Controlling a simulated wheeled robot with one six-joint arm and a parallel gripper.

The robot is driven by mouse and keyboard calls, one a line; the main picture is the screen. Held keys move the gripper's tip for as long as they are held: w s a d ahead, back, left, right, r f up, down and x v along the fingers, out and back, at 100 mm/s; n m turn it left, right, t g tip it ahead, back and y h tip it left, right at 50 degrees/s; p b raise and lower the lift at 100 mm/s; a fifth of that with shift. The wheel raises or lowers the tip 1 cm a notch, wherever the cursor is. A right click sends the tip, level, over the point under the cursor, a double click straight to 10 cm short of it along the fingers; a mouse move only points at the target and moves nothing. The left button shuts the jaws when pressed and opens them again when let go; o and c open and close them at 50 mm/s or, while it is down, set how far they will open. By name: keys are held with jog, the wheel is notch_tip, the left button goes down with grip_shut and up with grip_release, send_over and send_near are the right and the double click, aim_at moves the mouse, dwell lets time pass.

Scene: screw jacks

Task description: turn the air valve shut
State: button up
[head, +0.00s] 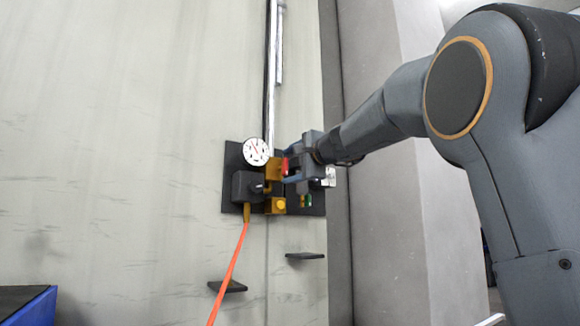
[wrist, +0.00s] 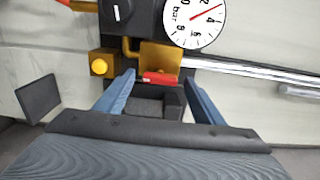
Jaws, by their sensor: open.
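The red valve handle (wrist: 160,78) sits in front of a brass-coloured block (wrist: 160,56) in the wrist view. In the head view the handle (head: 285,166) shows small at the left end of my gripper. My gripper (wrist: 158,80) is open, with one blue finger on each side of the handle in the wrist view. I cannot tell whether either finger touches it. In the head view my gripper (head: 289,172) reaches in from the right, in front of the panel, and hides part of it. A dark block shows between the fingers.
A pressure gauge (head: 256,151) is above a black box (head: 246,187) with a knob. A yellow button (head: 281,205) is below the brass block. An orange hose (head: 230,270) hangs down. A metal pipe (head: 270,80) runs upward. Two dark plates (head: 228,287) jut out lower down.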

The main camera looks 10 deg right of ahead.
jog(key=v, duration=0.7)
jog(key=shift+s+b, duration=0.35)
jog(key=shift+b, duration=0.1)
